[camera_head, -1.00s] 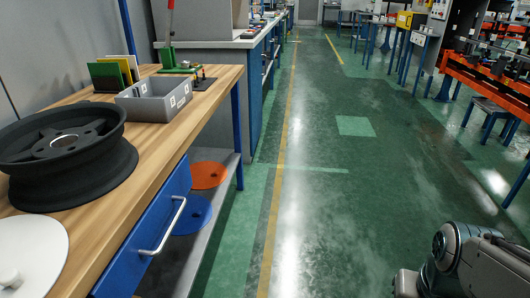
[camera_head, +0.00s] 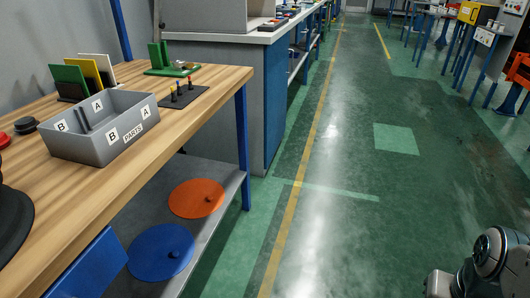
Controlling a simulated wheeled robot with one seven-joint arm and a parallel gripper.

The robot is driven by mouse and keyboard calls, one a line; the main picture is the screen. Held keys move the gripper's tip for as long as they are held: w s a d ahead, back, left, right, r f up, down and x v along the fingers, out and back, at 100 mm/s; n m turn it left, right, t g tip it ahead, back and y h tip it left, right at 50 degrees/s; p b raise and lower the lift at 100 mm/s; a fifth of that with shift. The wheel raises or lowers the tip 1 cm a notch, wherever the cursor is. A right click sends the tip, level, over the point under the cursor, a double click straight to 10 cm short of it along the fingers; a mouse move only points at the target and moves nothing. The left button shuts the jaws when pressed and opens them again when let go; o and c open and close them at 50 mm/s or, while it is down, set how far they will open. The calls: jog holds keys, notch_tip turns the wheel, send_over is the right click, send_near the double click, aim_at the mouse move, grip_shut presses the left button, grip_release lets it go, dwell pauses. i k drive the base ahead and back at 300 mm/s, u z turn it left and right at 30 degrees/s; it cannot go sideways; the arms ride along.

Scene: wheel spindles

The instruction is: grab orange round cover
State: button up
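The orange round cover (camera_head: 196,198) is a flat disc with a small knob near its right side. It lies on the grey lower shelf (camera_head: 228,176) under the wooden workbench, close to the blue front leg. A blue round cover (camera_head: 161,252) of similar shape lies nearer to me on the same shelf, apart from the orange one. My arm shows only in part at the bottom right corner, over the floor and well away from the shelf. My gripper cannot be made out.
The wooden bench top (camera_head: 215,80) holds a grey parts bin (camera_head: 98,128), coloured plates and a black wheel rim (camera_head: 12,222) at the left edge. A blue drawer (camera_head: 90,268) juts out near the shelf. A blue leg (camera_head: 243,150) stands beside the orange cover.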

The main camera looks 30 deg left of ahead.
aim_at(198, 198)
jog(key=i, duration=2.4)
jog(key=u, duration=2.8)
jog(key=i, duration=0.5)
jog(key=u, duration=0.05)
